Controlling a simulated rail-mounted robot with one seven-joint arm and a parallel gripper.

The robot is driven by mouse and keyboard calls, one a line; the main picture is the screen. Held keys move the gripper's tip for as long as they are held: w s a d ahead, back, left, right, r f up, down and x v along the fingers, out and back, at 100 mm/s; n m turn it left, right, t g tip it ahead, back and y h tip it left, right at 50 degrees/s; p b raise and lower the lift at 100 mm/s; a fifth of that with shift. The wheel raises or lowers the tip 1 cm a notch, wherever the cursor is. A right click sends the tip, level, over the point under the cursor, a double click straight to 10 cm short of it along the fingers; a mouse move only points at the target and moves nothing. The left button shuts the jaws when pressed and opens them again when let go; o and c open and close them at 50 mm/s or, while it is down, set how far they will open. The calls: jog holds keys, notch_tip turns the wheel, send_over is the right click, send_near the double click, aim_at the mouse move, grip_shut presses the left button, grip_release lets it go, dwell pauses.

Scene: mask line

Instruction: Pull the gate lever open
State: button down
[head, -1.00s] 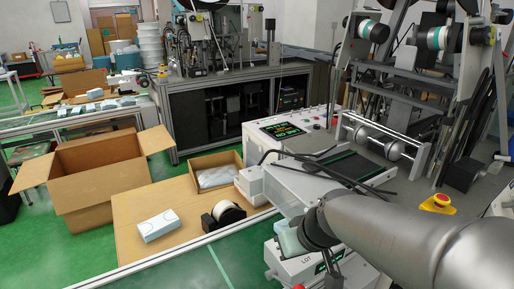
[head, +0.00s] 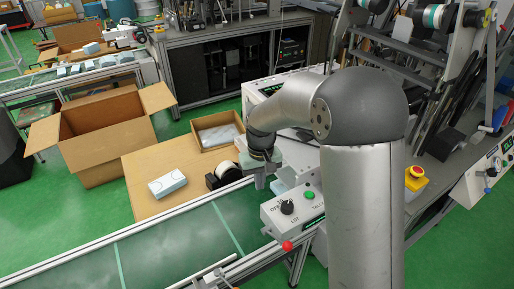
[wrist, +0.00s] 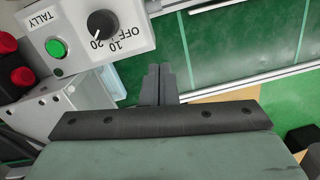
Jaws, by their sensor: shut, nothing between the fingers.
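My gripper (head: 262,182) points down at the upper left of the white control box, above the near edge of the work surface. In the wrist view its two dark fingers (wrist: 158,84) are together with nothing between them, apart from the box beside them. A red ball-like knob (head: 287,245) shows at the lower front of the box in the head view; I cannot tell whether it belongs to the gate lever. A pale bar (head: 203,273) lies across the near end of the green belt; it may be the gate. My arm hides part of the machine.
The control box (head: 268,215) carries a dark dial and a green button. The green conveyor belt (head: 175,245) is empty.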

notch_tip(320, 180, up, 10)
jog(key=w+b, duration=0.1)
jog(key=shift+w, duration=0.2)
dwell(0.4)
jog(key=s+d+f+m, duration=0.1)
jog(key=s+d, duration=0.3)
jog(key=s, duration=0.5)
jog(key=s+d+f+m+t, duration=0.1)
jog(key=s+d, duration=0.3)
jog(key=s, duration=0.4)
jog(key=s+d+f+m, duration=0.1)
jog(key=s+d, duration=0.3)
jog(key=s, duration=0.5)
jog(key=shift+s+d+f+m, duration=0.3)
jog(key=shift+d+f, duration=0.05)
jog(key=shift+f, duration=0.3)
